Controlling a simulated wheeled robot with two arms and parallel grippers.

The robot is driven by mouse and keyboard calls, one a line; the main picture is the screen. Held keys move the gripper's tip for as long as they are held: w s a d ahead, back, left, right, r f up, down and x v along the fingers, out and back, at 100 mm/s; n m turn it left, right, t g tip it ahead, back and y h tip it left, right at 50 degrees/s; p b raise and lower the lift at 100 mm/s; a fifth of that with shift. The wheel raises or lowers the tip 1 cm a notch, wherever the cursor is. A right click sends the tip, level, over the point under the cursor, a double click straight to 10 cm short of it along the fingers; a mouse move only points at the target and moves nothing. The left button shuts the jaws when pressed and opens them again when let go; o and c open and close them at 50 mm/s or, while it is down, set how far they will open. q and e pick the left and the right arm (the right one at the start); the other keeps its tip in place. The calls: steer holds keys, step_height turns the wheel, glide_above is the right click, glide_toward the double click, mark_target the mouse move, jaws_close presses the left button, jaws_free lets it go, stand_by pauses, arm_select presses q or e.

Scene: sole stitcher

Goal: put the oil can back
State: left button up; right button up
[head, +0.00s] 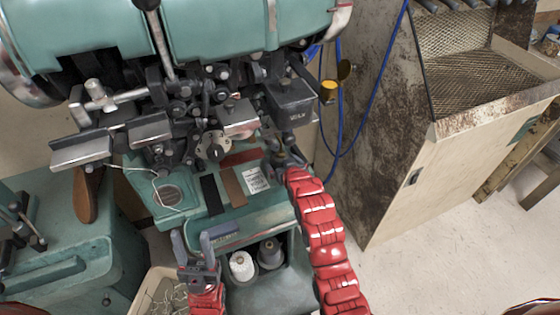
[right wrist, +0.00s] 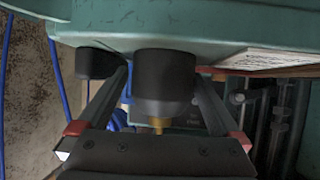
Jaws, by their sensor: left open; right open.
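A small dark can with a brass tip (right wrist: 165,80), which looks like the oil can, stands on the green machine deck (head: 262,212) in the right wrist view, where the picture seems upside down. My right gripper (right wrist: 160,100) is open, with one finger on each side of the can. I cannot tell whether the fingers touch it. In the head view my right gripper (head: 285,160) reaches the deck's back right corner, and the can is mostly hidden there. My left gripper (head: 194,246) is open and empty, in front of the deck, left of the spool recess.
A white thread spool (head: 242,265) and a grey spool (head: 270,253) stand in the recess. A white label (head: 254,180) lies on the deck. The stitcher head (head: 215,110) overhangs the deck closely. A rusty cabinet (head: 395,150) stands to the right, with clear floor before it.

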steer(key=b+v, duration=0.1)
steer(key=v, duration=1)
steer(key=shift+b, duration=0.3)
